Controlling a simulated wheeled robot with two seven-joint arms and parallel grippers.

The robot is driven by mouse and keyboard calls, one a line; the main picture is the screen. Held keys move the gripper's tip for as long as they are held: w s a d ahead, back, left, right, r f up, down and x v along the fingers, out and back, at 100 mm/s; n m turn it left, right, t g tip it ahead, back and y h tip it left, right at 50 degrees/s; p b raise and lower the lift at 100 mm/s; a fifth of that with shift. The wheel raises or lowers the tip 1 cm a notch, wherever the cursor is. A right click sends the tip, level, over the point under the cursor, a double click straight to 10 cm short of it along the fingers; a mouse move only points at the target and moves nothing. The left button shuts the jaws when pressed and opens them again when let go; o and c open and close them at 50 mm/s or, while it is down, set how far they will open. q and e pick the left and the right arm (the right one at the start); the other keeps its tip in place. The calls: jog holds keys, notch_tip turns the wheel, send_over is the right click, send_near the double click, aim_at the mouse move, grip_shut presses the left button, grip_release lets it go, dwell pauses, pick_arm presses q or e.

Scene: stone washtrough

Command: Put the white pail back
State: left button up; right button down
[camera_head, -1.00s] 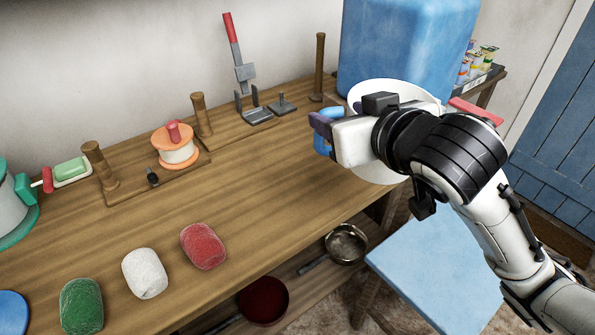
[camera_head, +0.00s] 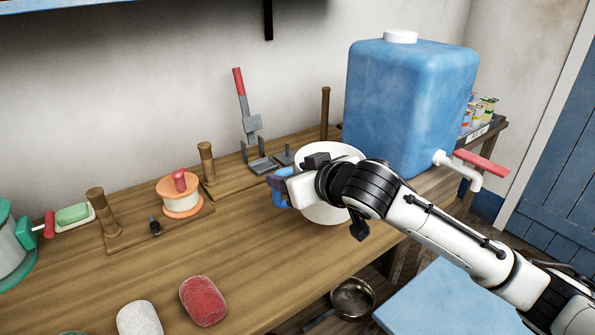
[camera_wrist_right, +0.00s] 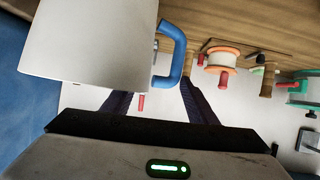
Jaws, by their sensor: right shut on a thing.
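The white pail (camera_head: 325,212) is upright, at or just above the worktop's right part, in front of the blue tank. I cannot tell whether its base touches the wood. Its blue handle (camera_head: 279,190) faces left in the head view. My right gripper (camera_head: 281,182) is shut on the handle and partly hides the pail. In the right wrist view the pail (camera_wrist_right: 95,45) fills the upper left, with the handle (camera_wrist_right: 180,62) by my right gripper's dark fingers (camera_wrist_right: 157,100). My left gripper is not in view.
A blue tank (camera_head: 410,100) with a red-levered tap (camera_head: 465,170) stands behind. A red-handled press (camera_head: 255,140), wooden posts and an orange spool (camera_head: 181,195) line the wall. The worktop (camera_head: 240,240) left of the pail is clear.

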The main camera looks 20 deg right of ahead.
jog(key=shift+f+b, duration=0.3)
jog(key=shift+f, duration=2)
jog(key=c, duration=1.2)
grip_release()
jog(key=shift+f, duration=0.35)
jog(key=o, duration=0.5)
jog(key=shift+s, duration=0.1)
jog(key=v, duration=1.2)
jog(key=shift+p, duration=0.3)
jog(key=shift+f, duration=0.1)
